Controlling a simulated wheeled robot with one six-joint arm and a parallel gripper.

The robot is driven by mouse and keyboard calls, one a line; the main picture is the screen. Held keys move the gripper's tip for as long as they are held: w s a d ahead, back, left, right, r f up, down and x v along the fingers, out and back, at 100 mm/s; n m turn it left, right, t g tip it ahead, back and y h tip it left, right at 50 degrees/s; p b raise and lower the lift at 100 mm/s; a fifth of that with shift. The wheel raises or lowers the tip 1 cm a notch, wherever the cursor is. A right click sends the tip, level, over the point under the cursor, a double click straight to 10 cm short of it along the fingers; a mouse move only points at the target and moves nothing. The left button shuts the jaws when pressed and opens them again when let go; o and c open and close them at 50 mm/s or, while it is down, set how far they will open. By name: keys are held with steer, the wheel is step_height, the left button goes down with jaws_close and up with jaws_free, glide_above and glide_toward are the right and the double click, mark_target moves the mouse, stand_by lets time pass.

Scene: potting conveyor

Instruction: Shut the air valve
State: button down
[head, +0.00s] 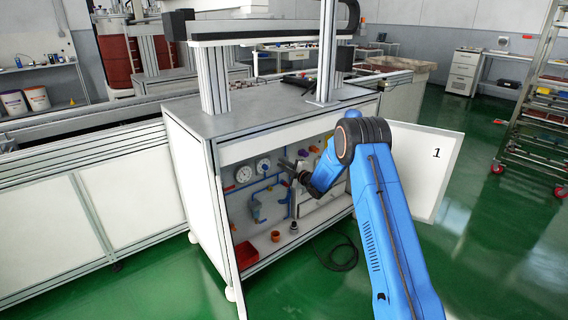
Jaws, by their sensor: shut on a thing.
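My gripper (288,168) is inside the open cabinet (245,152), in front of the blue air pipes (266,184). Its dark fingers are shut on a small part at the pipework, which I take to be the handle of the air valve. The fingers and wrist hide most of that part, so its angle cannot be told. Two round white gauges (244,174) are left of the gripper. A blue fitting (256,209) hangs below and to the left.
The cabinet's door (425,170), marked 1, stands open at right, behind my arm. Small orange and dark parts (276,236) stand on the cabinet floor. A black cable (345,262) lies on the green floor. A wheeled rack (540,125) stands far right.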

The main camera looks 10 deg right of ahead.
steer(key=shift+s+a+f+n, duration=0.1)
steer(key=shift+f+n, duration=0.35)
steer(key=shift+n, duration=0.45)
steer(key=shift+s+a+f+n, duration=0.1)
steer(key=shift+f+n, duration=0.35)
steer(key=shift+n, duration=0.45)
steer(key=c, duration=1.8)
jaws_free()
steer(key=shift+d, duration=0.1)
steer(key=v, duration=1.7)
steer(key=shift+s+d, duration=0.1)
steer(key=shift+r, duration=0.1)
